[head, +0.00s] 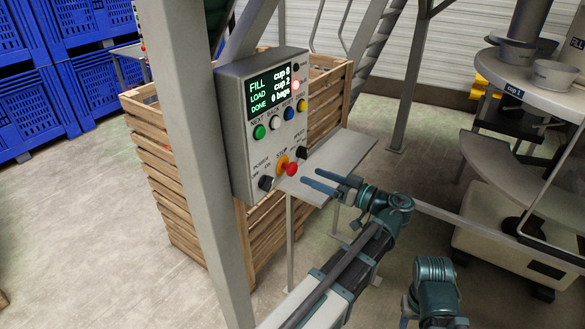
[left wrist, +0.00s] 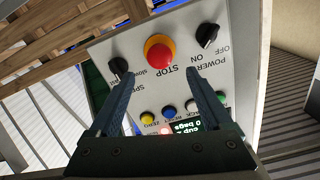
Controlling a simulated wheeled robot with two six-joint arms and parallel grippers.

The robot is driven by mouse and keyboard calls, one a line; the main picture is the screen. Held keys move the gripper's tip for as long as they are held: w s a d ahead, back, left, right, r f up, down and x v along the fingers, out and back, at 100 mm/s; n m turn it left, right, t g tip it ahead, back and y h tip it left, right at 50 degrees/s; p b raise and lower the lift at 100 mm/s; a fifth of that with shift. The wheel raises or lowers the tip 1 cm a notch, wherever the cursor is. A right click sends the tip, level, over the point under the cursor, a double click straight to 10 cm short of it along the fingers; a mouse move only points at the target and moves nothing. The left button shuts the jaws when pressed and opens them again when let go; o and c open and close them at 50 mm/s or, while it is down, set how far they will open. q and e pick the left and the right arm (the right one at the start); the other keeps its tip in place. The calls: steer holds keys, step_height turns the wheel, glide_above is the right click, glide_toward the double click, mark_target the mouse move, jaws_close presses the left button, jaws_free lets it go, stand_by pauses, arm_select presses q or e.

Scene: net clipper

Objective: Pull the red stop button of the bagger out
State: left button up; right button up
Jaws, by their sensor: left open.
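The red stop button (head: 291,169) sits on a yellow base low on the front of the grey bagger control box (head: 235,140). In the left wrist view the button (left wrist: 160,52) shows upside down beyond my fingertips, with the word STOP beside it. My left gripper (head: 311,184) is open and empty, its two fingers pointing at the box just right of the button. In the left wrist view the gripper (left wrist: 162,75) has its fingers spread either side of the button's line, apart from it. My right gripper is not clearly seen.
Black power (head: 265,183) and speed (head: 302,152) knobs flank the button. Green, white, blue and yellow buttons sit above, under a display (head: 270,87). A grey post (head: 195,130) stands left of the box, and a metal shelf (head: 340,155) lies to its right.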

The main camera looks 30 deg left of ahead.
mark_target(295, 169)
arm_select(q)
steer(key=a, duration=0.8)
steer(key=shift+w+a, duration=0.1)
steer(key=shift+w, duration=0.25)
jaws_close()
